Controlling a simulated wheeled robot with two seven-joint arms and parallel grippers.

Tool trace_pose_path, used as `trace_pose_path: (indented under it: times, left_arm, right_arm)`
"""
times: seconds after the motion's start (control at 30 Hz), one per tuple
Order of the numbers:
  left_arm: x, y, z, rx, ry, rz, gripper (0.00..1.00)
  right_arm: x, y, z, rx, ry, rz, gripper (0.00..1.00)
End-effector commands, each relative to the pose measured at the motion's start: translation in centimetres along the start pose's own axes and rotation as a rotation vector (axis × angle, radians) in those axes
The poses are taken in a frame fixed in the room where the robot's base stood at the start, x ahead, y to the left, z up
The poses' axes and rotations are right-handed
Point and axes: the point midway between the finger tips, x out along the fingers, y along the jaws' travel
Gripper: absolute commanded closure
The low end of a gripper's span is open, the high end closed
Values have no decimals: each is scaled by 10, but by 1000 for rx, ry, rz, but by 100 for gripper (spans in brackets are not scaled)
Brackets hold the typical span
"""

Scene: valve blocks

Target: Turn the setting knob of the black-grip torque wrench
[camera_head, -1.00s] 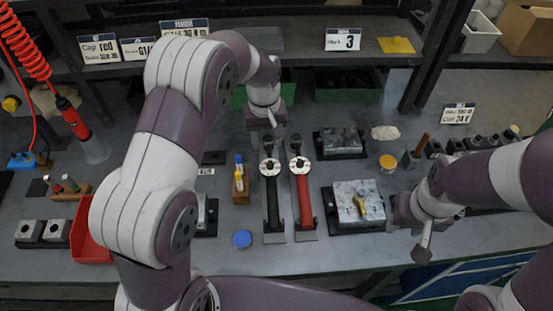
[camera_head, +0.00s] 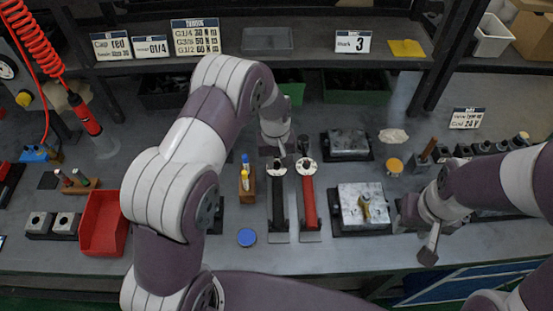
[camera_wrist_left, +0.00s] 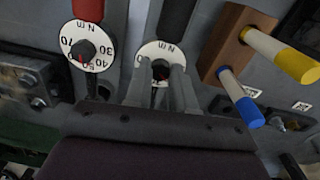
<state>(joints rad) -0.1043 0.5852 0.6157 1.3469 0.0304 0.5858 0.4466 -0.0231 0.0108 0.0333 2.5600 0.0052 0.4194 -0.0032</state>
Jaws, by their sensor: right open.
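The black-grip torque wrench (camera_head: 279,205) lies on the bench with its round dial towards the back. In the left wrist view its white dial (camera_wrist_left: 148,50) and dark setting knob (camera_wrist_left: 160,70) show at the fingertips. My left gripper (camera_head: 279,149) is at the dial end, and in the wrist view its two fingers (camera_wrist_left: 162,80) stand on either side of the knob. Whether they touch or clamp it is unclear. The red-grip torque wrench (camera_head: 309,205) lies parallel just to the right; its dial (camera_wrist_left: 100,45) is clear of the fingers. My right gripper (camera_head: 416,228) is open and empty at the right.
A wooden holder (camera_head: 247,188) with blue and yellow capped sticks stands left of the wrenches. A valve block (camera_head: 362,203) on a black base is to the right, with another (camera_head: 348,145) behind. A blue disc (camera_head: 247,237) and red bin (camera_head: 104,225) lie left; the front bench edge is fairly clear.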

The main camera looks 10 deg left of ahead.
Motion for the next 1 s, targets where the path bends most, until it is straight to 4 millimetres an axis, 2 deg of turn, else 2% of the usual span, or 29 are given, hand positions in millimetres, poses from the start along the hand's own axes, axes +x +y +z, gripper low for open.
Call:
trace_pose_path:
  times: [0.37,1.0]
  left_arm:
    - [0,0,0,77,0,0,100]
    - [-1,1,-1,604,-9,0,100]
  right_arm:
    - [0,0,0,0,0,0,57]
    - [1,0,0,0,0,0,57]
